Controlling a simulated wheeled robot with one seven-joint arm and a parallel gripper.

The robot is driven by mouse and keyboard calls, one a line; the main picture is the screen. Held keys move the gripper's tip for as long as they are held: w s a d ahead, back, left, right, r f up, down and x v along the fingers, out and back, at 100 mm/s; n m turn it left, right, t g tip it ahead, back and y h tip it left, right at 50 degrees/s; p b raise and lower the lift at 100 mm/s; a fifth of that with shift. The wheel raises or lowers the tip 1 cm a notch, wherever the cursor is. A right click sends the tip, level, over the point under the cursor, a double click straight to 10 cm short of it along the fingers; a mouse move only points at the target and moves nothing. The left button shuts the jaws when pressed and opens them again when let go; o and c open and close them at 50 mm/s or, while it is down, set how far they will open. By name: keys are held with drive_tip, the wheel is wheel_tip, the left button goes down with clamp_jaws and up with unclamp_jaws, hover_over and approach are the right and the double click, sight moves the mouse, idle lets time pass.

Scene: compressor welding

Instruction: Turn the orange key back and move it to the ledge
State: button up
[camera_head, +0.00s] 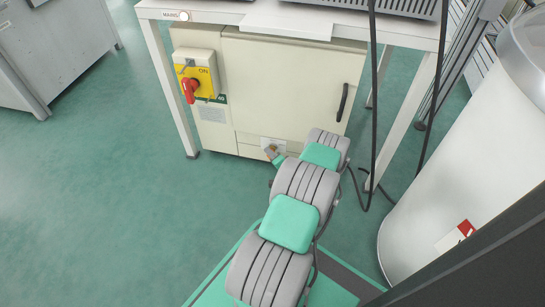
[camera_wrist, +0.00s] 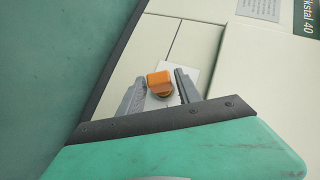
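The orange key (camera_wrist: 160,82) sits at a pale plate (camera_wrist: 159,103) on the cream cabinet front. In the wrist view it lies between the two grey fingers of my gripper (camera_wrist: 161,78). The fingers are apart, and a gap shows between the key and each finger. The key is too small to make out clearly there. I cannot tell which surface is the ledge.
The cream cabinet (camera_head: 285,85) stands under a white table frame (camera_head: 166,85). A red rotary switch (camera_head: 190,89) on a yellow plate is at its upper left. Dark cables (camera_head: 373,110) hang at the right, near a white tank (camera_head: 465,150). Green floor (camera_head: 110,200) is clear at left.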

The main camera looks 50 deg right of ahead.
clamp_jaws()
idle(0.7)
idle(0.6)
idle(0.5)
